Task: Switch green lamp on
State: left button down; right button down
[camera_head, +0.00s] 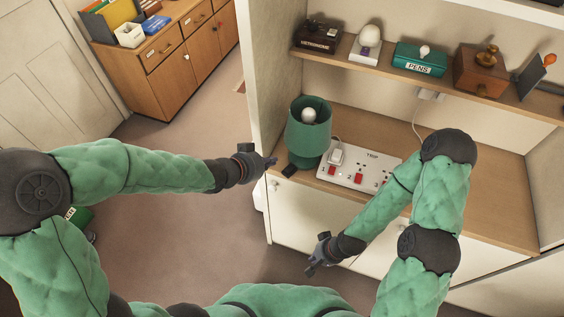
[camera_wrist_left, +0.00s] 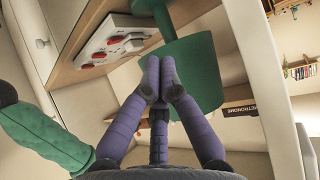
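The green lamp (camera_head: 309,140) stands on the desk top at its left end, with a pale bulb in its open shade and no clear glow. Its shade (camera_wrist_left: 200,65) also shows behind my left fingers in the left wrist view. A white power strip (camera_head: 345,178) with red switches lies right of the lamp, with a white plug (camera_head: 336,155) in it. A small black object (camera_head: 289,171) lies at the desk's front edge beside the lamp. My left gripper (camera_head: 272,162) is just left of the lamp; its fingertips (camera_wrist_left: 161,88) are together, empty. My right gripper (camera_head: 312,268) hangs below the desk edge; its fingers are unclear.
A shelf above the desk (camera_head: 490,195) carries a metronome box (camera_head: 318,36), a green pens box (camera_head: 420,59) and a wooden grinder-like box (camera_head: 481,70). A white side panel (camera_head: 262,90) rises left of the lamp. The floor to the left is mostly open.

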pick_arm(q)
jog(key=b, duration=0.4)
send_near(297, 160)
jog(key=shift+w+d+r, duration=0.2)
jog(key=shift+w+d, duration=0.75)
jog(key=shift+w, duration=0.2)
notch_tip(297, 160, down, 2)
jog(key=shift+w+f, duration=0.1)
jog(key=shift+f, duration=0.05)
jog(key=shift+w+f+b, duration=0.1)
jog(key=shift+f+b, duration=0.3)
jog(key=shift+f, duration=0.2)
jog(key=shift+w+d+f+g+y+p, duration=0.15)
jog(key=shift+d+f+g+y+p, duration=0.1)
jog(key=shift+g+y+p, duration=0.25)
jog(key=shift+w+d, duration=0.45)
jog(key=shift+w, duration=0.15)
